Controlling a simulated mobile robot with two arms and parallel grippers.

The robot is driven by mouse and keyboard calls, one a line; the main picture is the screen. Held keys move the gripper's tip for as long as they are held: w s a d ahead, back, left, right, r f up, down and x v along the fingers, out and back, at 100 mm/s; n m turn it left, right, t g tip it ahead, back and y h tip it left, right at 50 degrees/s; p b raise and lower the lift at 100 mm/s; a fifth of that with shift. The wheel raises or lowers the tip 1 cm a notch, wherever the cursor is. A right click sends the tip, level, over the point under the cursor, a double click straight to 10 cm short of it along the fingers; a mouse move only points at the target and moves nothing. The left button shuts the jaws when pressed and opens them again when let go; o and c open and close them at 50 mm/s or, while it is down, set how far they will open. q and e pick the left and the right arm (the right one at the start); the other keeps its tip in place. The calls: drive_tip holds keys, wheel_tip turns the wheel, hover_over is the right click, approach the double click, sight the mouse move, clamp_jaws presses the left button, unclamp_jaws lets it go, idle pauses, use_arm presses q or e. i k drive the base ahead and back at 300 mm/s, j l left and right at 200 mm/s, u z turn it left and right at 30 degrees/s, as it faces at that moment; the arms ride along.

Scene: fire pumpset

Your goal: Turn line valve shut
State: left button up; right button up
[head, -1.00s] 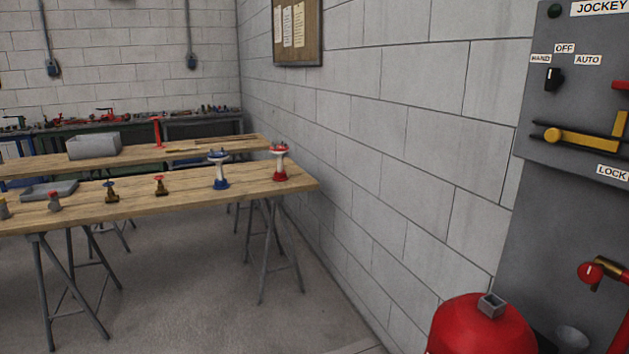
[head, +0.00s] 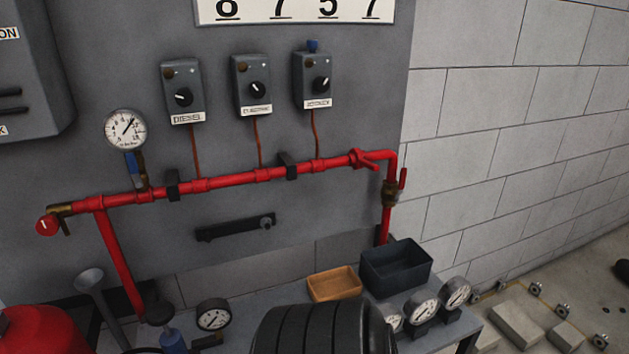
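A red pipe (head: 235,178) runs along a grey panel and turns down at its right end. On the downward part sits a brass valve (head: 390,193) with an upright red lever (head: 403,178). Near the corner is a red fitting (head: 358,158) with a red arm sticking out to the right. At the pipe's left end is a brass fitting (head: 62,209) with a round red part (head: 47,225). A blue handle (head: 132,163) hangs below the pressure gauge (head: 124,130). No label shows which valve is the line valve.
Three switch boxes (head: 183,92) hang above the pipe. A grey bench (head: 270,295) below holds a dark bin (head: 396,267), a tan tray (head: 334,284) and several loose gauges (head: 213,315). A red tank (head: 40,330) stands at bottom left.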

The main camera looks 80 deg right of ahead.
sight(402, 178)
drive_tip(key=z, duration=3.2)
drive_tip(key=l+u, duration=0.15)
drive_tip(key=u, duration=1)
drive_tip(key=l+u, duration=0.3)
drive_tip(key=l, duration=0.15)
drive_tip(key=k+l+u, duration=0.1)
drive_tip(key=l+u, duration=0.2)
drive_tip(key=l, duration=0.15)
drive_tip(key=k+l+u, duration=0.1)
drive_tip(key=l+u, duration=0.15)
drive_tip(key=l, duration=0.2)
drive_tip(key=k+l+u, duration=0.15)
drive_tip(key=l+u, duration=0.15)
drive_tip(key=k+l+u, duration=0.3)
drive_tip(key=l, duration=0.15)
drive_tip(key=i+l, duration=0.05)
drive_tip(key=i, duration=0.05)
